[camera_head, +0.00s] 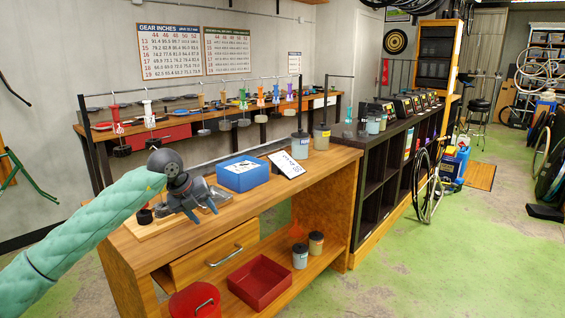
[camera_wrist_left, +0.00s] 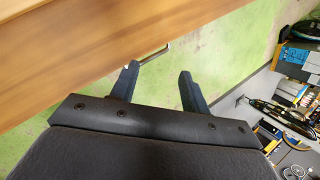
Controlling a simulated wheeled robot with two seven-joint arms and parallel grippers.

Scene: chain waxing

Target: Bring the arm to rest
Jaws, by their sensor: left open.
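My left arm comes in from the left in a green quilted sleeve. My left gripper (camera_head: 188,218) is over the left part of the wooden bench (camera_head: 300,187), close to a small wooden board (camera_head: 150,228). In the left wrist view the two dark fingers of the left gripper (camera_wrist_left: 157,84) stand apart with nothing between them. The bench edge (camera_wrist_left: 90,55) and green floor lie beyond the fingers. My right gripper is not in view.
A blue box (camera_head: 243,175) and a white card (camera_head: 286,164) lie on the bench. Jars (camera_head: 300,146) stand at its far right end. A drawer (camera_head: 215,252) with a handle is in the front. A red tray (camera_head: 260,282) sits on the lower shelf. Green floor (camera_head: 440,265) is open at right.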

